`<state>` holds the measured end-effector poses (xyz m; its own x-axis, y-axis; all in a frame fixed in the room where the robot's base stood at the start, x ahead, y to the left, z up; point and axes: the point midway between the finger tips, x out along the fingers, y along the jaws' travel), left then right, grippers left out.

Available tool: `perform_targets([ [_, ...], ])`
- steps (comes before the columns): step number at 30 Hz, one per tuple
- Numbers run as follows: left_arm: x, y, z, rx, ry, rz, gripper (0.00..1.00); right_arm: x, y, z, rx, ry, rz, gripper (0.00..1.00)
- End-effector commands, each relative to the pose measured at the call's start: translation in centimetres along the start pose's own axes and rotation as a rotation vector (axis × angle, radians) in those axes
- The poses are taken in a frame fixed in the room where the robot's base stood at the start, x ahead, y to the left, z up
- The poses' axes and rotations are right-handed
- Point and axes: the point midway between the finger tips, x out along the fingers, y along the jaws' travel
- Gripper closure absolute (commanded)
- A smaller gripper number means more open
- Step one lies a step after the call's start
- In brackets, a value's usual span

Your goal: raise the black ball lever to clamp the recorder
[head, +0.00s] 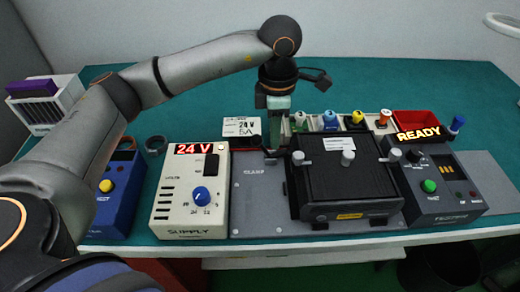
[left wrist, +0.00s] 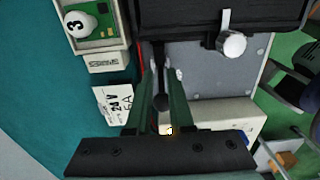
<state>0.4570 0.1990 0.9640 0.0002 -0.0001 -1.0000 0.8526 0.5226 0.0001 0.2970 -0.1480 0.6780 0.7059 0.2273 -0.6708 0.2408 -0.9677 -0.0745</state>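The recorder (head: 345,185) is a black box lying on the grey clamp plate (head: 256,195); its dark edge (left wrist: 210,20) also shows in the left wrist view. The black ball lever (left wrist: 161,101) shows in the left wrist view as a dark rod ending in a ball, between my left fingers. In the head view the lever is mostly hidden by my gripper. My left gripper (head: 277,128) points down beside the recorder's left side. Its two green fingers (left wrist: 160,92) stand apart, one on each side of the lever, with a gap visible. My right gripper is not in view.
A white supply (head: 168,205) reading 24 V stands left of the plate, with a blue box (head: 125,200) beyond it. A tester (head: 440,205) showing READY stands at the right.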

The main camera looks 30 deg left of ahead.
Motion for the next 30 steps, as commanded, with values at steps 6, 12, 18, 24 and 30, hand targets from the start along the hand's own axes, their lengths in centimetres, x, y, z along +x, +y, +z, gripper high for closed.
perform_targets([
  [6, 0.0, 0.0, 0.0, 0.0, 0.0, 0.0, 0.54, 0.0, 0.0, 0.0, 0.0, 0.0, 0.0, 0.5],
  [12, 0.0, 0.0, 0.0, 0.0, 0.0, 0.0, 0.47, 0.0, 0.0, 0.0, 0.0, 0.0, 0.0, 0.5],
  [18, -0.3, 0.0, 0.0, 0.0, 0.0, 0.0, 0.47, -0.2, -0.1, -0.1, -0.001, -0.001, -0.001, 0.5],
  [24, -1.8, 0.0, 0.0, 0.0, -0.001, 0.0, 0.47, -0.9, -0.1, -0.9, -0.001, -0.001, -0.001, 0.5],
  [30, -3.4, 0.0, 0.0, 0.0, 0.0, 0.0, 0.47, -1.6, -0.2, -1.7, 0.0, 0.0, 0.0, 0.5],
])
